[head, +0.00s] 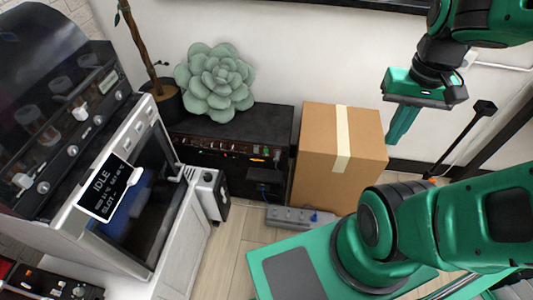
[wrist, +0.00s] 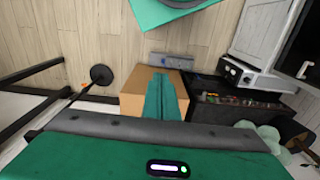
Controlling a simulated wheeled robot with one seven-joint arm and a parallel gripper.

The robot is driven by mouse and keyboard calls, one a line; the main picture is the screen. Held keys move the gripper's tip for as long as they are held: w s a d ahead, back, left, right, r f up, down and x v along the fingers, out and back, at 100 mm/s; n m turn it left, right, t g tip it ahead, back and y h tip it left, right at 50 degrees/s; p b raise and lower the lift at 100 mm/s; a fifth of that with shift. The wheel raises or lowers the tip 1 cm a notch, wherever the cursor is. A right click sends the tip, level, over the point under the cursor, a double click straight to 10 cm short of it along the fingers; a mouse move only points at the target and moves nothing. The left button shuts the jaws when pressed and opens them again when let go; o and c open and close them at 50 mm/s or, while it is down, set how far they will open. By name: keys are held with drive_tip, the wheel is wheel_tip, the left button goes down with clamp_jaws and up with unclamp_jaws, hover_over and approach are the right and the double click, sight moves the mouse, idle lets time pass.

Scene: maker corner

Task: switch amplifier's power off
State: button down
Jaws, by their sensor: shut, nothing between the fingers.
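The amplifier appears to be the long black box (head: 262,123) on the floor against the wall, with a row of knobs and small orange and red lights on its front. Its switch is too small to make out. It also shows in the wrist view (wrist: 250,112), to the right of the fingers. My gripper (head: 397,138) is up in the air to the right of the amplifier, above and beside a cardboard box. Its fingers are shut and empty, pointing down, and they show in the wrist view (wrist: 163,90) in front of the cardboard box.
The cardboard box (head: 315,150) stands right beside the amplifier. A power strip (head: 300,216) lies on the floor in front. A white machine with an IDLE display (head: 110,189) stands at left.

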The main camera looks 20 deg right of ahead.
drive_tip(key=w+a+f+n+t+h, duration=0.15)
drive_tip(key=w+f+n, duration=0.35)
drive_tip(key=w+f, duration=0.5)
drive_tip(key=w+a+f+n+t, duration=0.15)
drive_tip(key=w+f+n, duration=0.25)
drive_tip(key=w+f, duration=0.5)
drive_tip(key=w+a+f+n+t+y, duration=0.1)
drive_tip(key=w+a+f+n+t, duration=0.1)
drive_tip(key=a+f, duration=0.5)
drive_tip(key=w+a+f+n+t+y, duration=0.2)
drive_tip(key=w+a+f+n, duration=0.3)
drive_tip(key=f, duration=0.4)
drive_tip(key=shift+w+a+n, duration=0.2)
drive_tip(key=shift+a+n, duration=0.3)
drive_tip(key=shift+a, duration=0.85)
drive_tip(key=shift+w+f, duration=0.1)
approach(266, 151)
drive_tip(key=x, duration=0.6)
drive_tip(key=shift+s+a+f, duration=0.3)
drive_tip(key=shift+s+a, duration=0.05)
